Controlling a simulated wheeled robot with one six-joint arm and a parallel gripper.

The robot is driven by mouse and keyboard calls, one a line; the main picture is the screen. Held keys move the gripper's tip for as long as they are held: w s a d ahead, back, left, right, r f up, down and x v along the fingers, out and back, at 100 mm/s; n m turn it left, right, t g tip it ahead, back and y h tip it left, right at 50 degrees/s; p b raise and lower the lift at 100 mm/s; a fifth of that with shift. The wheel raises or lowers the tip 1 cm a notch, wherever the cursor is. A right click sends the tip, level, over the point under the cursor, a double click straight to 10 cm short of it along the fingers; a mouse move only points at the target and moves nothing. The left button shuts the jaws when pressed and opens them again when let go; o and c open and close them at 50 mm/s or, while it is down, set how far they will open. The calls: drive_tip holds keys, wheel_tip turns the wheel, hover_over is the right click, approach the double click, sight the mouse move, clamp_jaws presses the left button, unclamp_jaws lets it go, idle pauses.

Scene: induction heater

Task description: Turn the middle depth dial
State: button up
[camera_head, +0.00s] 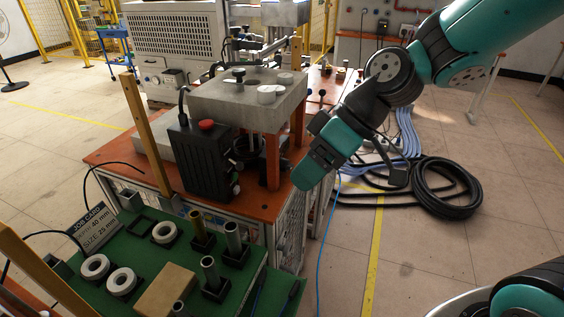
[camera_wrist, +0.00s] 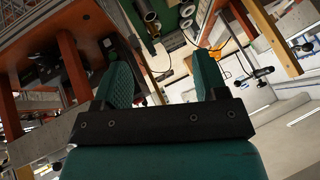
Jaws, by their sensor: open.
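The machine has a thick grey top plate (camera_head: 222,96). On it are a black knob on a pale base (camera_head: 239,76), a white round disc (camera_head: 268,95) and another white disc (camera_head: 286,78). I cannot tell for sure which part is the middle depth dial; no dial markings are readable. My gripper (camera_head: 312,168) hangs to the right of the machine's orange post, apart from the plate and pointing down-left. In the wrist view my gripper (camera_wrist: 166,65) shows two teal fingers spread apart with nothing between them.
A black control box (camera_head: 196,160) with a red button (camera_head: 206,125) stands at the machine's front. Black hose coils (camera_head: 440,190) lie on the floor at right. A wooden post (camera_head: 146,135) rises at left.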

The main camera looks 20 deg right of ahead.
drive_tip(key=w+d+f+n+t+y+p, duration=0.1)
drive_tip(key=w+d+f+t+y, duration=0.1)
drive_tip(key=w+d+f, duration=0.3)
drive_tip(key=w+d+f+t+y, duration=0.1)
drive_tip(key=w+d+f+t, duration=0.15)
drive_tip(key=w, duration=0.45)
drive_tip(key=t, duration=0.4)
approach(292, 166)
drive_tip(key=p+x, duration=0.4)
drive_tip(key=x, duration=0.7)
drive_tip(key=shift+r+p, duration=0.15)
drive_tip(key=shift+p, duration=0.15)
drive_tip(key=c, duration=0.9)
drive_tip(key=shift+g, duration=0.25)
